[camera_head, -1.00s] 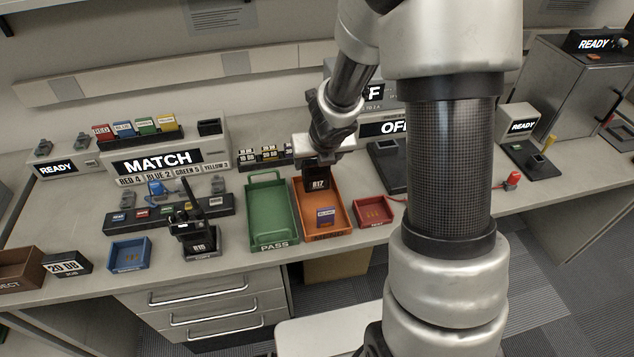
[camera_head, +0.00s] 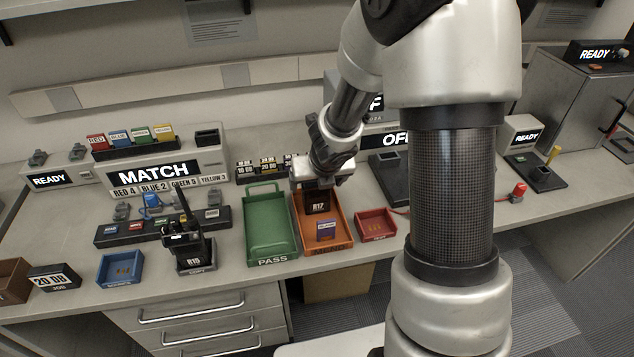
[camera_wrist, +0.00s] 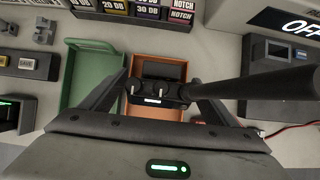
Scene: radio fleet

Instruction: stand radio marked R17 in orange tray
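The radio marked R17 (camera_head: 317,202) is a black handset, upright in the back part of the orange tray (camera_head: 341,243). In the wrist view I look down on its top, with two knobs and a thick black antenna (camera_wrist: 245,88). My gripper (camera_head: 318,184) is above the tray, its two fingers on either side of the radio (camera_wrist: 157,93) and shut on it. The orange tray also shows around the radio in the wrist view (camera_wrist: 150,113). Whether the radio's base touches the tray floor is hidden.
The green PASS tray (camera_head: 271,261) is directly left of the orange tray, and a small red tray (camera_head: 376,237) is to the right. A radio marked R15 (camera_head: 190,245) stands in a black holder further left. A blue tray (camera_head: 104,270) sits beyond it.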

